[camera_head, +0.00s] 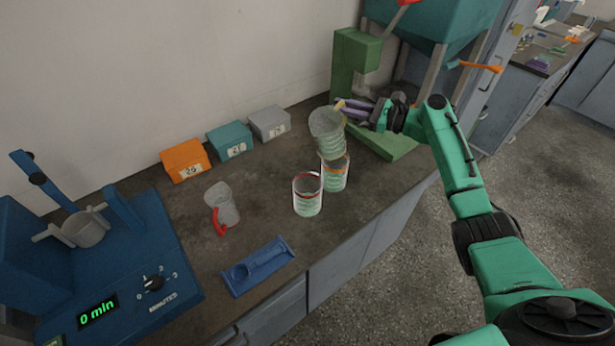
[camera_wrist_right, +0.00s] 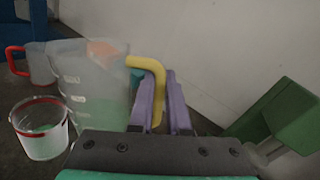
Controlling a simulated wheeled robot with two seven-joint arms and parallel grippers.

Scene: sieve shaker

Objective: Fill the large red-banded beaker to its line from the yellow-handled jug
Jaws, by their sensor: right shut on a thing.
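My right gripper (camera_head: 345,106) is shut on the yellow handle (camera_wrist_right: 157,88) of a clear jug (camera_head: 327,134). The jug is held up near the two beakers and has pale green contents; it also fills much of the wrist view (camera_wrist_right: 90,90). A clear beaker with a red band (camera_head: 307,198) stands on the bench, with pale green in it. It also shows left of the jug in the wrist view (camera_wrist_right: 40,135). A second beaker with an orange band (camera_head: 337,178) stands close behind it, partly hidden by the jug. My left gripper is out of view.
A red-handled jug (camera_head: 222,204) stands left of the beakers. A blue tray (camera_head: 258,267) lies near the front edge. Orange (camera_head: 184,158), teal (camera_head: 229,140) and grey (camera_head: 269,123) boxes line the wall. A green stand (camera_head: 357,60) is behind; a blue machine (camera_head: 110,260) is at left.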

